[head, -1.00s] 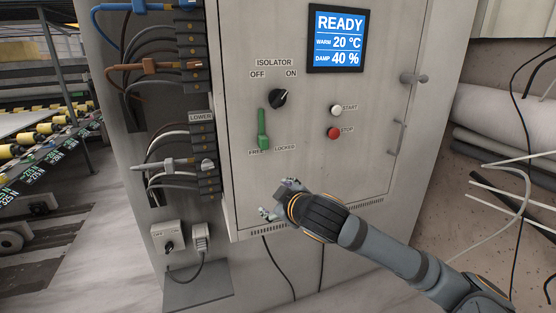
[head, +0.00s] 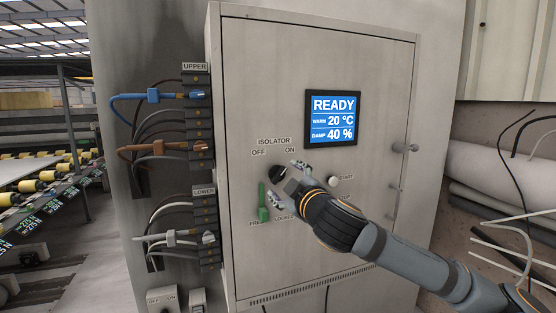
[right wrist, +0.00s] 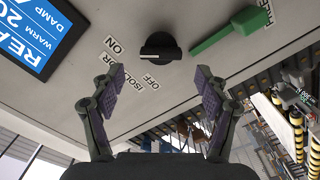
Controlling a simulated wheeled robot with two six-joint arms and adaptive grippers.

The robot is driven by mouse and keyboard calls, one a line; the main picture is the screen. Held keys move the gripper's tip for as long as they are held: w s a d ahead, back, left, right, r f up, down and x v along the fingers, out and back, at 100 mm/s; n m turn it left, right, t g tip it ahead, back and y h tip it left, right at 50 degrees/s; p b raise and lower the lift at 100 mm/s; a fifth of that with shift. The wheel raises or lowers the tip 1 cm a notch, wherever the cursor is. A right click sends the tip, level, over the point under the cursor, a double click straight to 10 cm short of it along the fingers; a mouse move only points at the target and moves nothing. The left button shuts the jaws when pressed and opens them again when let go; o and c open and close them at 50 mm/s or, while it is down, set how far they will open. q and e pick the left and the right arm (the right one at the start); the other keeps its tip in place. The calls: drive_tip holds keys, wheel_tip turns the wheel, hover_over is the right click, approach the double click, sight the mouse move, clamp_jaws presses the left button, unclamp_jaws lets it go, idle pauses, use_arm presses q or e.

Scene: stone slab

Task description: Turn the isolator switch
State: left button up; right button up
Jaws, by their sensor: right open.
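The isolator switch is a black round knob (head: 276,173) on the grey cabinet door, under the ISOLATOR label with OFF at left and ON at right. In the right wrist view the knob (right wrist: 160,45) is in full sight, and its pale mark seems to face the ON side. My right gripper (head: 285,181) is open in front of the knob, partly covering it. In the wrist view my right gripper (right wrist: 160,84) has its fingers spread, with the knob beyond and between them, apart from both. My left gripper is out of view.
A green lever (head: 263,204) hangs just below the knob, by FREE and LOCKED labels. A display (head: 333,118) reads READY. Cable plugs (head: 172,147) line the cabinet's left side.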

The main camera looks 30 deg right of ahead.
sight(279, 175)
drive_tip(key=p+x, duration=0.3)
drive_tip(key=shift+w+d+r, duration=0.1)
drive_tip(key=shift+w, duration=0.2)
drive_tip(key=shift+f+p+x, duration=0.2)
drive_tip(key=shift+p+x, duration=0.25)
drive_tip(key=shift+x, duration=0.7)
drive_tip(key=c, duration=1.2)
